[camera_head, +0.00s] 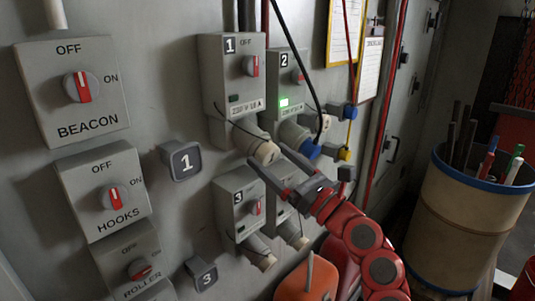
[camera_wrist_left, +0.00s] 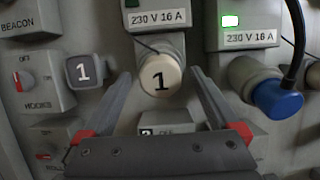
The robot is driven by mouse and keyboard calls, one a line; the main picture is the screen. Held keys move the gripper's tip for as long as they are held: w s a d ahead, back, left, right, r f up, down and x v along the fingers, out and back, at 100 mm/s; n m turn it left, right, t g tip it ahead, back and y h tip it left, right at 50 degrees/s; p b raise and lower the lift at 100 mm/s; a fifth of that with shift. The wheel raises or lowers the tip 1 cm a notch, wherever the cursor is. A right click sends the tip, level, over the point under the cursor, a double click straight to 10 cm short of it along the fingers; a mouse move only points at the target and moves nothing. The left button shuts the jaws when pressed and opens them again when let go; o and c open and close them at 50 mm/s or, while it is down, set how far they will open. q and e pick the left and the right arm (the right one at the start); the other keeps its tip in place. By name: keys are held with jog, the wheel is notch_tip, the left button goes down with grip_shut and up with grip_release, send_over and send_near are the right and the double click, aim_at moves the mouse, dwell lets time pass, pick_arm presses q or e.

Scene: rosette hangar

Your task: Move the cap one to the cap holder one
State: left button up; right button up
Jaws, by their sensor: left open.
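Cap one (camera_head: 267,153) is a round beige cap marked 1. It sits on the front of the socket below switch box 1, with a dark cord running to it. In the left wrist view, cap one (camera_wrist_left: 160,76) is centred beyond my fingertips. Cap holder one (camera_head: 182,162) is a dark grey wall block with a white 1, left of the cap; it also shows in the left wrist view (camera_wrist_left: 84,71). My left gripper (camera_head: 268,156) is open, its fingers pointing at the cap, one towards each side. Contact is not clear. My right gripper is out of view.
Switch boxes BEACON (camera_head: 83,90) and HOOKS (camera_head: 104,190) project at the left. A blue plug (camera_wrist_left: 278,98) with a black cable is right of the cap. Box 3 (camera_head: 238,203) lies below, holder 3 (camera_head: 202,274) lower left. A bin (camera_head: 463,215) stands right.

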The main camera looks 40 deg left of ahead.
pick_arm(q)
jog(key=shift+b, duration=0.35)
grip_shut()
dwell(0.5)
jog(key=shift+f, duration=0.1)
jog(key=shift+d+f+b, duration=0.15)
jog(key=shift+d+b, duration=0.05)
jog(key=shift+b, duration=0.1)
jog(key=shift+d+f+b, duration=0.15)
jog(key=shift+d+b, duration=0.2)
jog(key=shift+d, duration=0.3)
jog(key=shift+d+f+b, duration=0.2)
jog(key=shift+d+b, duration=0.15)
jog(key=shift+b, duration=0.05)
jog(key=shift+b+v, duration=1.1)
jog(key=shift+v, duration=0.55)
